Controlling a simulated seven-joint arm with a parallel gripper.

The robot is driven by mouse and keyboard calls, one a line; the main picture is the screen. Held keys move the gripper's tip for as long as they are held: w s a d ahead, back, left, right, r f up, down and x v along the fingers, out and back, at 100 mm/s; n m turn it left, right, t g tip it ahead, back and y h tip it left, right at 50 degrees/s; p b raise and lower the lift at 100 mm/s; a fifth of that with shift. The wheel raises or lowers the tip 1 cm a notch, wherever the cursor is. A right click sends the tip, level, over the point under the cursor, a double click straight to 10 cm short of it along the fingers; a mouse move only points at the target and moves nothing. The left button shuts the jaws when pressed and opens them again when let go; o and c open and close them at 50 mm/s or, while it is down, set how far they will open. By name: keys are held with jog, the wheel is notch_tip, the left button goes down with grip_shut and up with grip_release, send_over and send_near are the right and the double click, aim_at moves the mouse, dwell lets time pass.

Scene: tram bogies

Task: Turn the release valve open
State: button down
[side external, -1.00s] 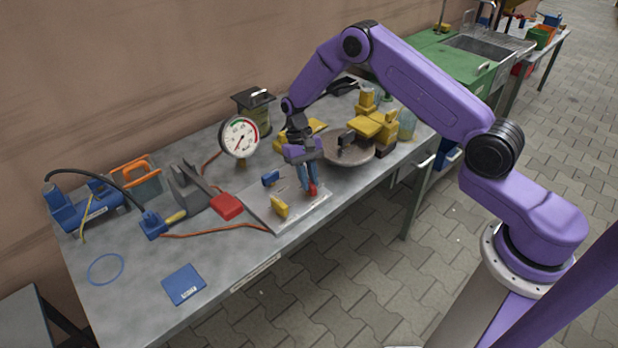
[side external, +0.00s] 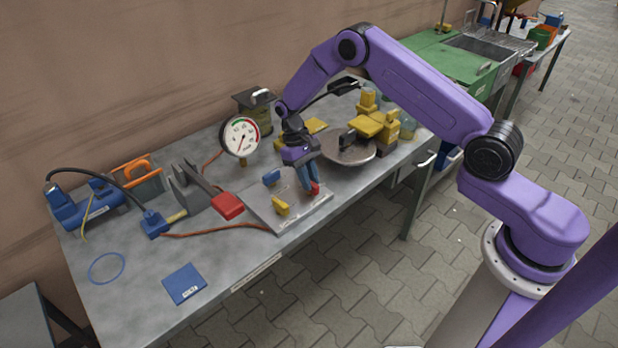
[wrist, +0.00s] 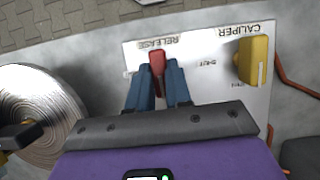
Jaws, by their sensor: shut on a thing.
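The release valve shows as a red handle (wrist: 157,59) beside the word RELEASE on a pale valve panel (wrist: 205,85). In the side external view, the red handle (side external: 315,188) is at the right part of the panel (side external: 262,207), partly hidden by my fingers. My gripper (side external: 310,188) reaches down to it with a tilt. In the wrist view my gripper's blue fingers (wrist: 158,78) stand on both sides of the handle and are shut on it. The handle's lower part and base are hidden between the fingers.
A yellow caliper handle (wrist: 253,60) and a blue handle (side external: 271,177) share the panel. A grey disc (side external: 350,150) with a yellow caliper assembly (side external: 370,125) lies to the right. A pressure gauge (side external: 241,135) stands behind.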

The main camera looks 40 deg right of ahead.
jog(key=c, duration=1)
grip_release()
jog(key=shift+c, duration=0.2)
jog(key=v, duration=1.7)
jog(key=shift+r, duration=0.3)
